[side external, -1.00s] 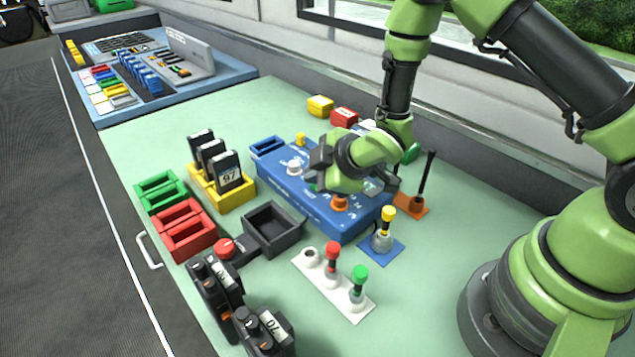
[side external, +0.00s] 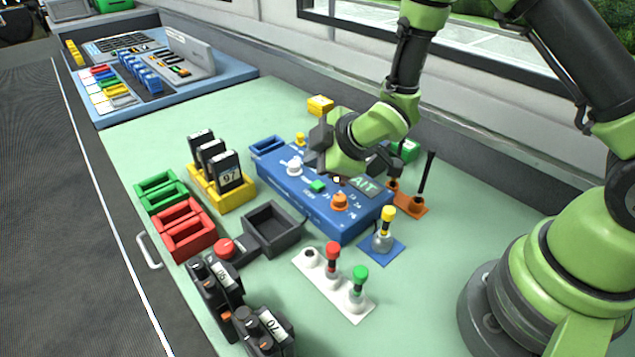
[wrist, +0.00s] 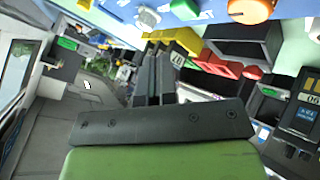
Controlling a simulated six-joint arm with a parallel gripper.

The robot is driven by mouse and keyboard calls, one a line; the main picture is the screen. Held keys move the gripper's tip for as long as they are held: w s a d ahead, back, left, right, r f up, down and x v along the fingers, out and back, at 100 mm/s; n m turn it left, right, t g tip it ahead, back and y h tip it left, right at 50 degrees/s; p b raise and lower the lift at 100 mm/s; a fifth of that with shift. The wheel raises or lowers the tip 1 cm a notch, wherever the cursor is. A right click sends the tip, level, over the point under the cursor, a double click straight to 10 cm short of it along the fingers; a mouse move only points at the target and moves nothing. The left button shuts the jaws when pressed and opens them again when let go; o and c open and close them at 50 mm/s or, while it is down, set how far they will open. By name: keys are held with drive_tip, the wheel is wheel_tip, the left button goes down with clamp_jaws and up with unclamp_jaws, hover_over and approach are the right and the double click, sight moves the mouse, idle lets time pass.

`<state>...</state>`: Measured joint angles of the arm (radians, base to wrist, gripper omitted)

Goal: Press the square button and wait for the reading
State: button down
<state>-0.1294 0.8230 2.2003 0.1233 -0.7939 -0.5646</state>
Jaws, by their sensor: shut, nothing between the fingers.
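The blue console (side external: 300,198) stands mid-bench. A green square button (side external: 318,187) on its top is uncovered; a green patch that may be it shows at the wrist view's top edge (wrist: 85,4). A display with green letters (side external: 364,183) shows "AIT", its left part hidden by my gripper. My gripper (side external: 312,158) is shut and empty, above the console's back part, apart from the button.
The console also bears a white knob (side external: 294,167) and an orange knob (side external: 340,202). A yellow-capped plunger (side external: 383,238) on a blue plate and an orange stand with a black lever (side external: 424,185) are close by. Red and green plungers (side external: 333,262) stand in front.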

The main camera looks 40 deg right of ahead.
sight(317, 186)
drive_tip(key=shift+r, duration=1.5)
drive_tip(key=shift+r, duration=0.1)
drive_tip(key=s+d+r+m+h, duration=0.1)
drive_tip(key=s+r+m, duration=0.1)
drive_tip(key=r, duration=0.2)
drive_tip(key=s+d+r+m, duration=0.1)
drive_tip(key=d+r+m, duration=0.15)
drive_tip(key=r, duration=0.25)
drive_tip(key=s+r+m, duration=0.3)
drive_tip(key=s, duration=0.3)
drive_tip(key=s+r+m+g, duration=0.1)
drive_tip(key=s+r+m, duration=0.2)
drive_tip(key=s, duration=0.4)
drive_tip(key=s+r+m+y, duration=0.1)
drive_tip(key=s+r+m, duration=0.2)
drive_tip(key=s+m, duration=0.2)
drive_tip(key=shift+s+a+r+g, duration=0.25)
drive_tip(key=shift+s+g, duration=0.15)
drive_tip(key=shift+s, duration=0.4)
drive_tip(key=c, duration=1.8)
unclamp_jaws()
